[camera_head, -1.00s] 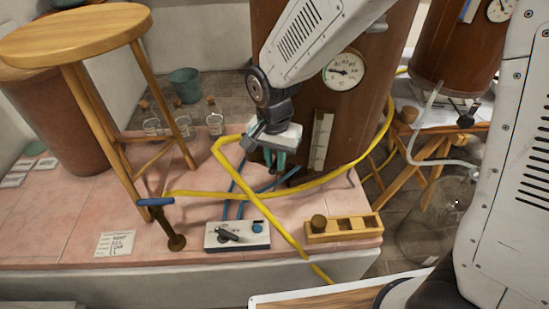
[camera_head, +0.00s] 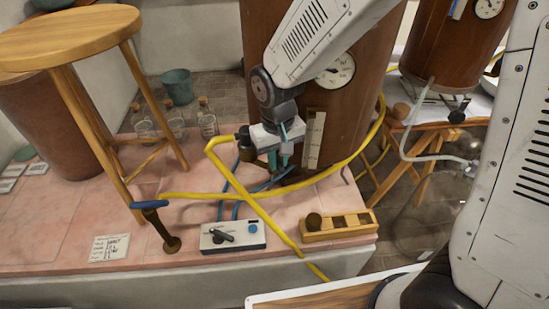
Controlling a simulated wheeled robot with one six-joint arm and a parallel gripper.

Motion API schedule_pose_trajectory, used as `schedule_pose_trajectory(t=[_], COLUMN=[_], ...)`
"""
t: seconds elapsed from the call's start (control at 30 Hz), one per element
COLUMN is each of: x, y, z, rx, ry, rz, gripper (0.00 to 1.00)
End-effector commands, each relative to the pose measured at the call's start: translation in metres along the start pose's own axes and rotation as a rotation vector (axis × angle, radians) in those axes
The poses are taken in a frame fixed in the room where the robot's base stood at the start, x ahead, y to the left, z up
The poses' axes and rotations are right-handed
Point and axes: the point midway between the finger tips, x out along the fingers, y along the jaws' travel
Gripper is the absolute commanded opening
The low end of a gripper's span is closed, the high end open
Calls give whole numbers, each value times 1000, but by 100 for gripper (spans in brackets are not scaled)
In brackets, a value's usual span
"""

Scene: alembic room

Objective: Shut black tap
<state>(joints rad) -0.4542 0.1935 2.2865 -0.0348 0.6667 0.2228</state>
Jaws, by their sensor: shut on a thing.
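The black tap (camera_head: 244,141) is a small dark fitting low on the front left of the large copper-brown vessel (camera_head: 343,110). The end of the yellow hose (camera_head: 225,140) meets it. My gripper (camera_head: 278,160), with teal fingers, is at the tap, just right of this dark fitting and in front of the vessel. It is shut on the tap, by what shows. The fingers and gripper body hide the part held and most of the tap, so its handle angle cannot be read.
The yellow hose loops across the pink tiled ledge (camera_head: 60,225). In front stand a white box (camera_head: 233,237) with a black lever and blue knob, a wooden rack (camera_head: 338,226) and a blue-handled brass post (camera_head: 160,225). A wooden stool (camera_head: 70,38) stands left, glass bottles (camera_head: 208,120) behind.

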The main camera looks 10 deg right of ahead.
Motion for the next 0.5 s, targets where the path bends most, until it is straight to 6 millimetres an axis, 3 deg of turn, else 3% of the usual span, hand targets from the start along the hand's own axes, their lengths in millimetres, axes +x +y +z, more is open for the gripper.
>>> schedule_pose_trajectory(t=[0.5], x=[0], y=[8], z=[-2], rx=[-259], ry=[8], rz=[0], gripper=[0])
